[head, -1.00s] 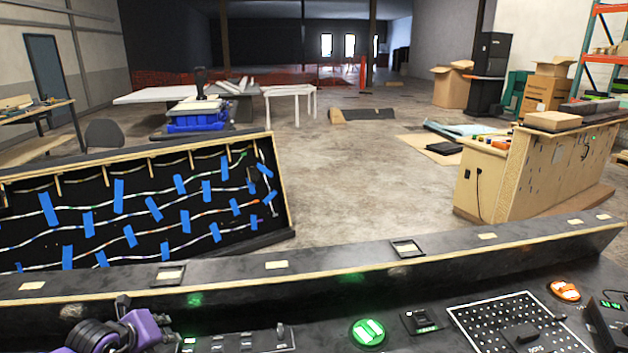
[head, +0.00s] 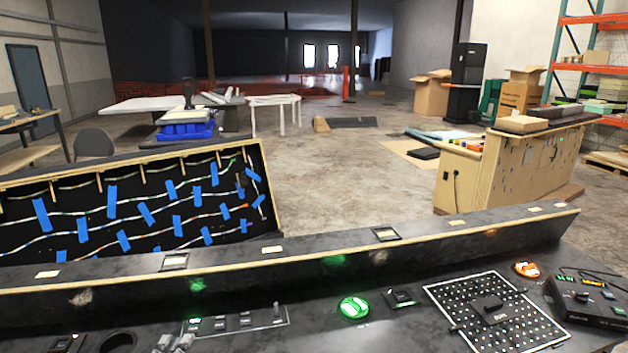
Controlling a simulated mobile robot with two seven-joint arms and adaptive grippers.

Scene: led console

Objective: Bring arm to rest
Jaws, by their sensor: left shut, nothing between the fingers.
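Neither of my grippers shows in the head view now, and no part of either arm is clearly visible. The black console (head: 400,335) spans the bottom of the view. On it are a lit green button (head: 353,308), a lit orange button (head: 526,269) and a perforated square panel (head: 495,311). A row of small switches (head: 235,322) and a dark round opening (head: 118,343) are at the lower left.
A raised ledge (head: 330,262) runs along the console's back. Behind it at left stands a black board (head: 150,210) with blue tape and light strips. A wooden cabinet (head: 490,180) stands at right. The concrete floor (head: 340,170) between them is clear.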

